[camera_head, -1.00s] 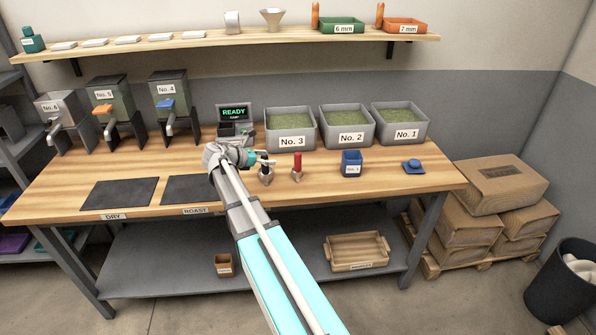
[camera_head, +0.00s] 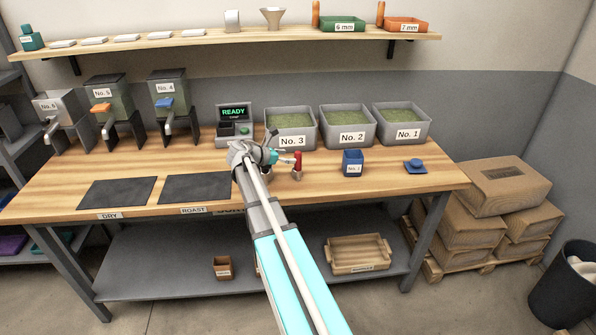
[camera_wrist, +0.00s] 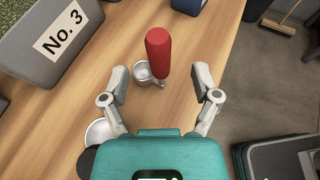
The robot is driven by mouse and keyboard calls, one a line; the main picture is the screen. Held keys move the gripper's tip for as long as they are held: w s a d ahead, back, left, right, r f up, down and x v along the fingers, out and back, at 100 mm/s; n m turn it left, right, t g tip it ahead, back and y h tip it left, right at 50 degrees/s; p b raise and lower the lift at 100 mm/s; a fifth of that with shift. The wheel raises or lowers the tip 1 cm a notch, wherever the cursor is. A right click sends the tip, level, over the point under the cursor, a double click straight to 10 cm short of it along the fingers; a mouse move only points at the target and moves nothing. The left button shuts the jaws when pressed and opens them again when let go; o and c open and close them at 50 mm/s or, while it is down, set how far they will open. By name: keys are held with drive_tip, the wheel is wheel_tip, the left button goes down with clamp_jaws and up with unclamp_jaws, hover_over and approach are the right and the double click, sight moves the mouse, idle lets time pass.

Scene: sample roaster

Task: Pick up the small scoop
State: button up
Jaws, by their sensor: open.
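A scoop with an upright red handle (camera_head: 297,161) and a small metal cup stands on the workbench in front of bin No. 3. In the wrist view its red handle (camera_wrist: 158,50) rises between and beyond my fingertips, with the metal cup (camera_wrist: 141,71) below it. My gripper (camera_head: 279,156) is open and empty just left of this scoop. The wrist view shows both fingers of the gripper (camera_wrist: 160,78) spread apart, not touching the handle. A second, larger-looking metal cup (camera_wrist: 98,132) is partly hidden under my gripper.
Bins No. 3 (camera_head: 290,132), No. 2 (camera_head: 347,128) and No. 1 (camera_head: 402,125) stand behind. A blue cup (camera_head: 353,163) and a blue knobbed object (camera_head: 415,166) sit to the right. The workbench (camera_head: 385,180) has clear room at its front right.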

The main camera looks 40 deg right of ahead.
sight(298, 156)
drive_tip(key=shift+b+x, duration=0.95)
drive_tip(key=shift+x, duration=1.65)
clamp_jaws()
